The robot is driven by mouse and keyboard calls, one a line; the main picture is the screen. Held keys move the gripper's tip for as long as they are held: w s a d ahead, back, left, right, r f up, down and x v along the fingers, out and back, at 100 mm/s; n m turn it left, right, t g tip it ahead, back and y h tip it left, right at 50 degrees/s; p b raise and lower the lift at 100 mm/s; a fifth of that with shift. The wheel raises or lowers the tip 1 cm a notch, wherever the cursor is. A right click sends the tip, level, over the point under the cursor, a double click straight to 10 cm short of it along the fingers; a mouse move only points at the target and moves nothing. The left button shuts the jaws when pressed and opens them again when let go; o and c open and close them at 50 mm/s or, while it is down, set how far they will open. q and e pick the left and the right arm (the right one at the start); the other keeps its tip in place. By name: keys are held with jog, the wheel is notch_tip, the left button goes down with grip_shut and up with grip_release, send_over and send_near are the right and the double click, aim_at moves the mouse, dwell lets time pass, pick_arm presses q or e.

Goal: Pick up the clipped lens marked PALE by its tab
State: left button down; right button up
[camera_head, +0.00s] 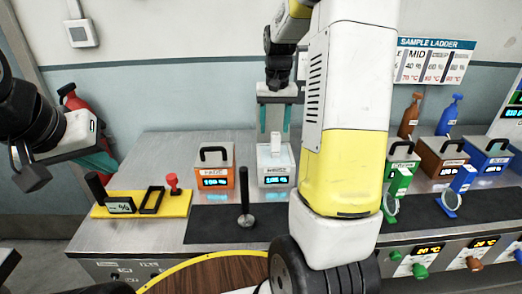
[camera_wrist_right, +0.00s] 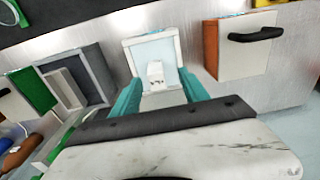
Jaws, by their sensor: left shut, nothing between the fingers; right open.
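A white module (camera_head: 276,177) with a blue display stands on the steel bench. A small white upright piece (camera_head: 275,143) rises from its top and looks like the tab of a clipped lens; I cannot read PALE on it. My right gripper (camera_head: 274,130) is open above the module, its teal fingers on either side of the tab and apart from it. In the right wrist view, the tab (camera_wrist_right: 155,71) lies between the spread fingertips, within the white module's frame (camera_wrist_right: 133,43). My left gripper (camera_head: 106,163) is shut and empty at the far left, away from the module.
An orange module (camera_head: 214,178) stands close left of the white one. A yellow tray (camera_head: 140,204) with small tools lies further left. A black-handled tool (camera_head: 246,210) stands in front. Green (camera_head: 398,180), brown and blue modules, with green and blue round-ended pieces before them, are right, partly behind my arm.

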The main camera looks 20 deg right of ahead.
aim_at(275, 147)
jog(key=shift+w+d+f, duration=0.25)
jog(key=shift+f, duration=0.25)
jog(key=shift+w+d+f, duration=0.25)
jog(key=shift+f, duration=0.2)
notch_tip(275, 147, down, 8)
jog(key=shift+w+r, duration=0.15)
jog(key=shift+c, duration=0.4)
grip_shut()
